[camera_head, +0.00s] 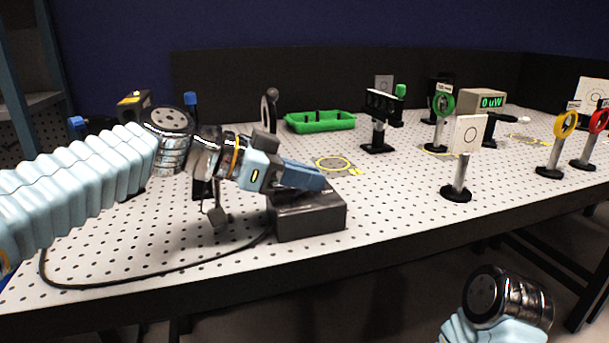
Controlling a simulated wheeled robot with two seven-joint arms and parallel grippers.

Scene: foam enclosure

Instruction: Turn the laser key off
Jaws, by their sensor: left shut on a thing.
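A dark grey box (310,218) with a sloped top stands near the front edge of the optical table, with a black cable running from it to the left. My left gripper (318,182) reaches in from the left, its blue fingers down at the top of this box. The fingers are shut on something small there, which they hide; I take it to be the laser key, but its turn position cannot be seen. My right arm (508,297) shows only as a wrist part at the bottom right, below the table edge; its gripper is out of view.
The perforated white table (400,190) holds a white target card (468,134) on a post, yellow (565,125) and red (598,122) ring mounts, a green tray (320,121) and a meter (482,101) reading "0 uW". Bare tabletop lies right of the box.

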